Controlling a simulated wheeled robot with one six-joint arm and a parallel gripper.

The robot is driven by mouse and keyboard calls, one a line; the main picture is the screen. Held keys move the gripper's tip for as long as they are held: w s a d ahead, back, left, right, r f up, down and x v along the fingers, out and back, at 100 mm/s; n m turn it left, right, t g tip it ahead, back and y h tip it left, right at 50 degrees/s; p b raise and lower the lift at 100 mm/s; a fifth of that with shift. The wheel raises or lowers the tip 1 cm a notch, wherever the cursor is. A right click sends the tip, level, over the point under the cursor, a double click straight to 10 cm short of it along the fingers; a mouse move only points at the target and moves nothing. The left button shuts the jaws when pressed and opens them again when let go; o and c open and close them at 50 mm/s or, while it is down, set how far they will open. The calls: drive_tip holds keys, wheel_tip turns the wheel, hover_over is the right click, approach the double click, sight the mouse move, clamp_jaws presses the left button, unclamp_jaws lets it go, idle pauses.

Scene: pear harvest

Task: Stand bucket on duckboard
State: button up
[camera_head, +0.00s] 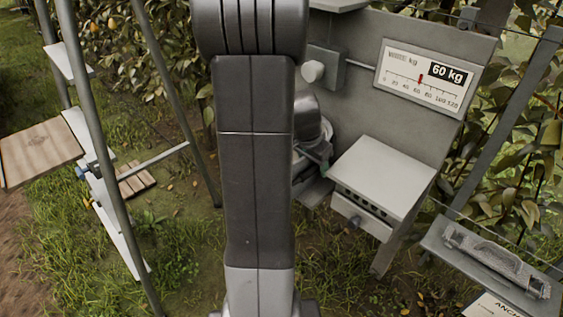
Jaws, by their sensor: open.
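The duckboard (137,180) is a small slatted wooden platform lying on the grass at the left, beyond the ladder's legs. Its visible slats are bare, and part of it is hidden behind the ladder. I cannot make out a bucket in this view. My gripper (312,168) shows only in part, low behind the right side of my large grey arm link, beside the grey box on the scale panel. It is open. Most of it is hidden by the arm, and I cannot see anything held in it.
A metal ladder (170,70) with a wooden shelf (40,150) stands at the left. A grey panel with a 60 kg dial (428,78) and a light box (385,172) stand at the right. A tool tray (490,262) is at lower right. Grass lies between.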

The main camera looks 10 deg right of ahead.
clamp_jaws()
drive_tip(key=shift+r+p, duration=0.2)
drive_tip(key=shift+p, duration=0.1)
